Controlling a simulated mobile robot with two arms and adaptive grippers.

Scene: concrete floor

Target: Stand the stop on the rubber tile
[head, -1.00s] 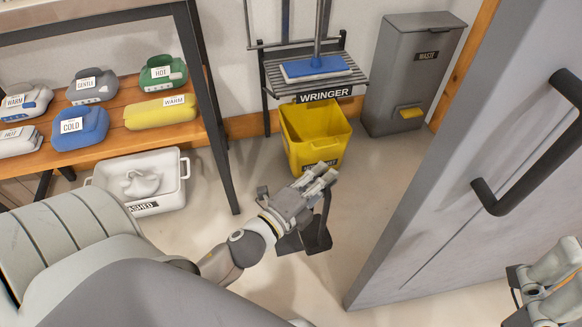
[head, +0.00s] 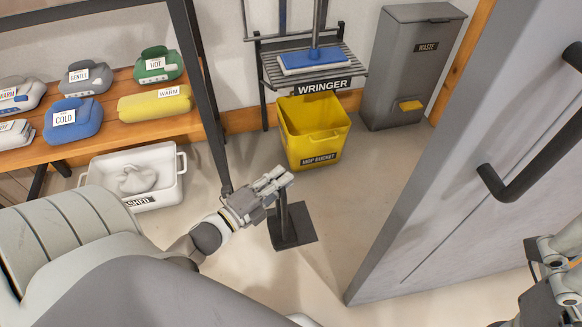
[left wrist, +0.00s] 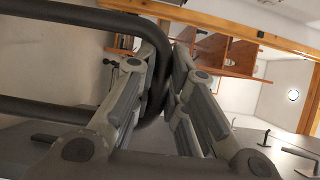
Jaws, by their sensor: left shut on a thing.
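The stop (head: 284,207) is a dark piece with a bent tubular handle. It looks roughly upright in the head view, seen nearly edge-on. My left gripper (head: 280,180) is shut on its upper part. In the left wrist view the black tube of the stop (left wrist: 55,108) bends between the two fingers. The rubber tile (head: 306,228) is a dark square on the floor below the gripper. The stop's lower end is over the tile; dark on dark, I cannot tell whether it touches. My right gripper (head: 550,268) is at the lower right edge, partly cut off.
A grey door (head: 440,210) with a black handle (head: 520,170) stands right of the tile. Behind are a yellow mop bucket (head: 312,130) and a grey waste bin (head: 412,75). A white tub (head: 135,180) stands left, under a wooden shelf (head: 120,130). Floor between tile and bucket is clear.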

